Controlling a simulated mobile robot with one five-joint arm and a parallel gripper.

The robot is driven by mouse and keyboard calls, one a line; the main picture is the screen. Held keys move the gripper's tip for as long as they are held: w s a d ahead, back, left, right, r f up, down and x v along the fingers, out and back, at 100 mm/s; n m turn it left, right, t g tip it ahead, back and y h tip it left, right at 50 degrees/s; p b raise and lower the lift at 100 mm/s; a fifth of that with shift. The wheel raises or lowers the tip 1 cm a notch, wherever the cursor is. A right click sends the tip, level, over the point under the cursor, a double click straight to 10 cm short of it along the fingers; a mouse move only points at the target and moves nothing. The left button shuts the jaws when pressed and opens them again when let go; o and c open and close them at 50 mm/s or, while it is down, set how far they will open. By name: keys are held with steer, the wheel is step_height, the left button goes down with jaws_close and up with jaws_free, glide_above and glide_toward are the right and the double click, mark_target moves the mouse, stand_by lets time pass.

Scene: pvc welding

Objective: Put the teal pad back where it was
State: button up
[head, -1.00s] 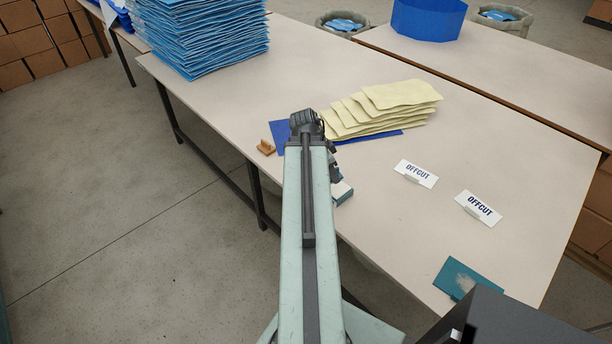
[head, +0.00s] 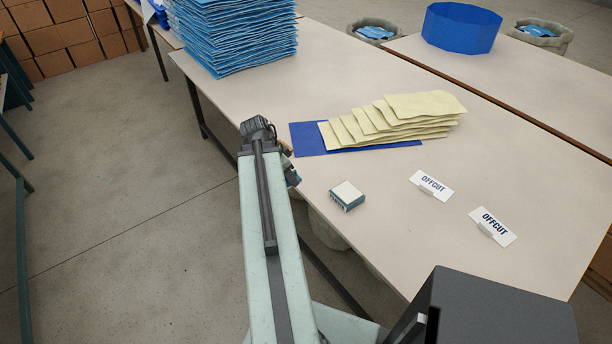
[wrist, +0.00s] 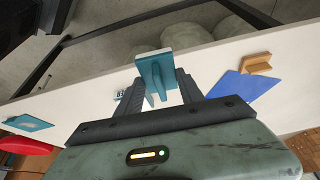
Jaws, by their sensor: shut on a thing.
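A teal pad (wrist: 155,72) with a pale far edge is held between the two fingers of my gripper (wrist: 163,84) in the wrist view. It is held tilted, near the table's edge, and the fingers cover part of it. In the head view my gripper (head: 288,165) is at the left edge of the table, mostly hidden by my own arm, with a bit of the teal pad (head: 292,177) showing. A second, flat teal piece (wrist: 28,123) lies on the table in the wrist view.
A small white-topped box (head: 347,195) stands on the table near my gripper. A blue sheet (head: 307,138) lies under yellow sheets (head: 410,112). A wooden block (wrist: 257,63) is beside the blue sheet. Two OFFCUT signs (head: 431,186) (head: 493,226) stand at right. Blue sheets (head: 235,38) are stacked behind.

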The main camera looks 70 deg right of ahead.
steer(key=w+f+b, duration=0.4)
steer(key=w, duration=0.1)
steer(key=b, duration=0.1)
glide_above(311, 174)
steer(key=a, duration=0.1)
steer(key=shift+w+f, duration=0.3)
steer(key=shift+f, duration=0.45)
step_height(311, 174, down, 4)
steer(key=b, duration=0.4)
steer(key=shift+a+r, duration=0.1)
steer(key=shift+r, duration=0.15)
steer(key=shift+f, duration=0.25)
steer(key=o, duration=1.2)
steer(key=shift+r, duration=0.1)
